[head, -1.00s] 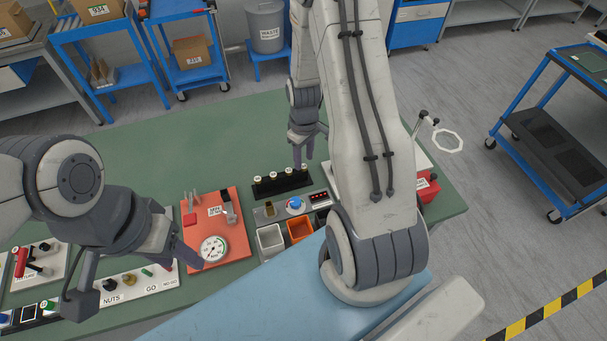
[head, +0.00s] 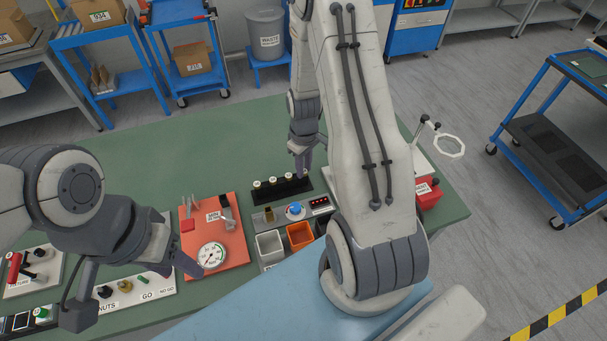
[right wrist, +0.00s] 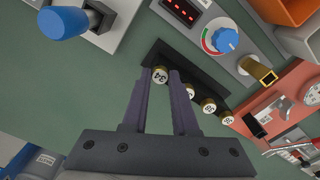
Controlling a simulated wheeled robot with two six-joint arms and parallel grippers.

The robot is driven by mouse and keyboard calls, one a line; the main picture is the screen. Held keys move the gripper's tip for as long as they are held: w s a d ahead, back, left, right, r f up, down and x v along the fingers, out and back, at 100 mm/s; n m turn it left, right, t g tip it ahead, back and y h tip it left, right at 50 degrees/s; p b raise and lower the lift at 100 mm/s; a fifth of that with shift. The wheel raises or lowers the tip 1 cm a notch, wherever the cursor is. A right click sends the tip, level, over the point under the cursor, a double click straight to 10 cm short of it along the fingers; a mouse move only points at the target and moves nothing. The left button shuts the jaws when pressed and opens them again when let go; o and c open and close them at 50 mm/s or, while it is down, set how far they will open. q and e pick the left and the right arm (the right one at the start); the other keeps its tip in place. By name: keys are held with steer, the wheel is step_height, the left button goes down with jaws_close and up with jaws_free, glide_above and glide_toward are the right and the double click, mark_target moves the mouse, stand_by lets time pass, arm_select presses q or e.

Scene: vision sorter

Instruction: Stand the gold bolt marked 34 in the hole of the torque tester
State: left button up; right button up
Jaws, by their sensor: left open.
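The gold bolt marked 34 (right wrist: 160,75) stands at the end of a black rack (right wrist: 190,65), seen in the right wrist view. My right gripper (right wrist: 162,78) has one finger on each side of its head; I cannot tell whether they press on it. In the head view the right gripper (head: 303,172) is low at the rack's right end. A grey panel with red digits, a blue knob (head: 295,208) and a brass cylinder (head: 268,214) looks like the torque tester; its hole is not clear. My left gripper (head: 200,275) is open and empty near the dial gauge.
A red plate (head: 235,245) with a dial gauge (head: 212,256) lies left of the panel. Grey and orange bins (head: 299,236) are in front of it. The green table (head: 170,150) is clear behind.

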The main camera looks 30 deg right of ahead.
jaws_close()
steer(key=shift+r+p, duration=2.75)
steer(key=shift+r, duration=0.4)
steer(key=shift+a, duration=0.1)
